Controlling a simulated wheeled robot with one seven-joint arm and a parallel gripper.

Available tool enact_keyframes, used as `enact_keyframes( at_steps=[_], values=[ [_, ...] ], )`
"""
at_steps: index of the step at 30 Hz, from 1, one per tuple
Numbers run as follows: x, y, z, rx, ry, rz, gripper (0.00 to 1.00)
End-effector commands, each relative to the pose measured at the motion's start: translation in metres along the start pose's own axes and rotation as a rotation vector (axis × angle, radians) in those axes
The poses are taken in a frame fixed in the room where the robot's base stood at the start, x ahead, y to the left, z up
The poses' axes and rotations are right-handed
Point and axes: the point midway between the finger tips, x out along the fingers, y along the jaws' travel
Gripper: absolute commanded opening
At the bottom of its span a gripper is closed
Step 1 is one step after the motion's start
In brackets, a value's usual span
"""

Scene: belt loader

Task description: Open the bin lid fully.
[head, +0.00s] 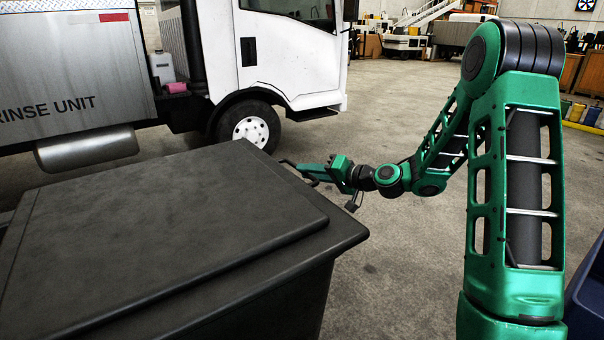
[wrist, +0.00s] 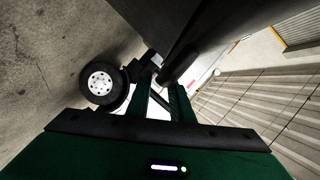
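The large dark grey bin (head: 290,300) fills the lower left of the head view. Its flat lid (head: 165,225) lies down over the top and looks closed. My gripper (head: 302,171) is at the bin's far right side, close to the rim. In the wrist view my gripper (wrist: 162,82) shows two green fingers standing apart, with a light gap and a thin dark bar seen between them. The dark underside or edge of the bin (wrist: 235,28) runs above the fingers, and a dark rounded bar (wrist: 181,63) sits by the right fingertip. Whether they touch is unclear.
A white truck (head: 290,55) with a silver rinse unit tank (head: 70,75) stands behind the bin. Its front wheel (head: 250,130) also shows in the wrist view (wrist: 101,83). Bare concrete floor (head: 395,110) lies right of the bin. A dark blue object (head: 588,295) stands at the right edge.

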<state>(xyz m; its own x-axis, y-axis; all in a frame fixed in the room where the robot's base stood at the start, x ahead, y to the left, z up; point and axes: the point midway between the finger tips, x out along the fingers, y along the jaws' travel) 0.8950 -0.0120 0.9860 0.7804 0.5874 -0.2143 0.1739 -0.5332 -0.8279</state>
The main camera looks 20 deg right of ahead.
Motion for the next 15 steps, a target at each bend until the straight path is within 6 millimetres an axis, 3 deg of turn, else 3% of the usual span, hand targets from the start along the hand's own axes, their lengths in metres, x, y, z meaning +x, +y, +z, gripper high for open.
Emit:
enact_keyframes(
  at_steps=[6, 15],
  values=[
    [0.022, -0.001, 0.001, -0.001, -0.001, -0.001, 0.2],
    [0.026, 0.0, 0.0, -0.001, 0.0, 0.001, 0.2]
  ],
)
